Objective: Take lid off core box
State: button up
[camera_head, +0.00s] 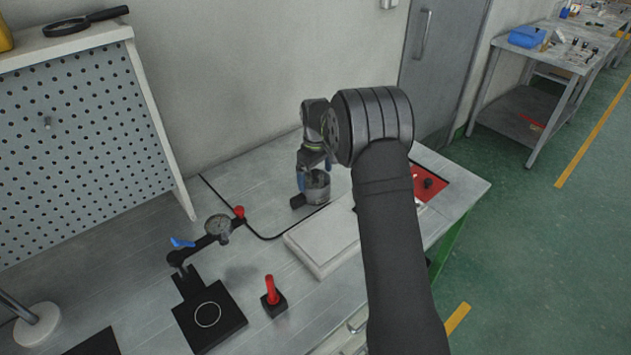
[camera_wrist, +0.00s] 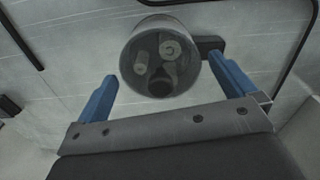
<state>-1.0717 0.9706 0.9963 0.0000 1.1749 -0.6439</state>
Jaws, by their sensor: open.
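A grey round box (camera_head: 317,190), which I take for the core box, stands upright on the table below my wrist. In the wrist view the box (camera_wrist: 127,62) lies ahead of and between my fingertips. Several small parts show inside its round top, two of them pale rings or tubes. I cannot tell whether a clear lid covers them. My gripper (camera_wrist: 164,75) is open, with one blue finger on each side of the box and a gap on both sides. In the head view my gripper (camera_head: 314,172) is over the box and partly hides it.
A black block (camera_wrist: 211,44) sits against or beside the box. A pale flat slab (camera_head: 318,242) and a red panel (camera_head: 432,184) lie to the right. A dial gauge (camera_head: 218,226), black plate (camera_head: 208,314) and red-handled piece (camera_head: 272,292) stand to the left and front.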

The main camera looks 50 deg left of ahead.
notch_tip(320, 180, down, 2)
jog(key=shift+f, duration=0.25)
jog(key=c, duration=0.9)
jog(key=shift+o, duration=0.2)
